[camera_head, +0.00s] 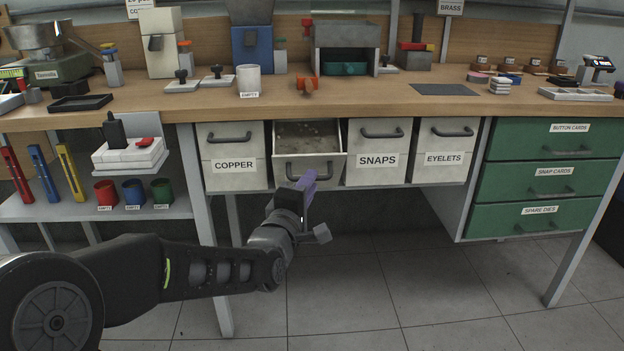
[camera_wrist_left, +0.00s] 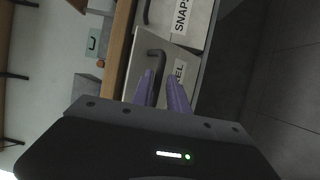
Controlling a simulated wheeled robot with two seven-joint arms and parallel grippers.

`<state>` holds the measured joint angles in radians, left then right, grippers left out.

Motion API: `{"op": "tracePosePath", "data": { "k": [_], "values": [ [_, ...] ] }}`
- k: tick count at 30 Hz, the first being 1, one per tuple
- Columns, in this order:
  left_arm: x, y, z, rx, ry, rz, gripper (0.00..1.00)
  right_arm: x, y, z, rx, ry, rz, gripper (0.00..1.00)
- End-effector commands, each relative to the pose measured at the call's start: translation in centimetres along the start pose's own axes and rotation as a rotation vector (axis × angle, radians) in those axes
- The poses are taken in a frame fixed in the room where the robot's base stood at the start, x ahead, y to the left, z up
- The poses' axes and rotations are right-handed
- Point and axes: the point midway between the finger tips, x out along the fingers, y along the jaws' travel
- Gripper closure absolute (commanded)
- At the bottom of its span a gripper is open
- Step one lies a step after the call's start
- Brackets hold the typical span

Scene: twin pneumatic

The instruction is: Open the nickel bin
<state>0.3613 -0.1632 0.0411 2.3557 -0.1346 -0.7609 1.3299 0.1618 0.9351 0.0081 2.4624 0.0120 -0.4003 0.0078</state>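The nickel bin (camera_head: 318,142) is pulled out between the copper and snaps bins. In the left wrist view the handle (camera_wrist_left: 156,58) and a label ending in "EL" (camera_wrist_left: 180,70) show on the bin front; the fingers cover the rest of the label. My left gripper (camera_wrist_left: 161,76) has purple fingers, apart, with a gap between them, at the handle. I cannot tell whether they touch it. My right gripper is in neither view.
The copper bin (camera_head: 233,148), snaps bin (camera_head: 379,146) and eyelets bin (camera_head: 442,152) are closed on either side. Green drawers (camera_head: 550,182) are at the right. The bench top (camera_head: 400,97) is above, and the floor below the bins is clear.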

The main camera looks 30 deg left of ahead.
Motion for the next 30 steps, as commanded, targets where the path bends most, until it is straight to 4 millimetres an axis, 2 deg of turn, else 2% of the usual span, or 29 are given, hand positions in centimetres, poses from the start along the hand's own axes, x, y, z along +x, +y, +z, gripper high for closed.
{"op": "tracePosePath", "data": {
  "k": [6, 10, 30],
  "values": [
    [-3.8, 0.2, 0.0, 0.001, -0.001, -0.001, 0.80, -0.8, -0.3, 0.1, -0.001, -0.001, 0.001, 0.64],
    [-5.2, 0.1, 0.0, 0.001, -0.001, -0.002, 0.80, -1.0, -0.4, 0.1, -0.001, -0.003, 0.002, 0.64],
    [-5.5, -0.1, 0.0, 0.014, -0.001, -0.002, 0.80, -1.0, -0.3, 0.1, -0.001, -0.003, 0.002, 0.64]
  ]
}}
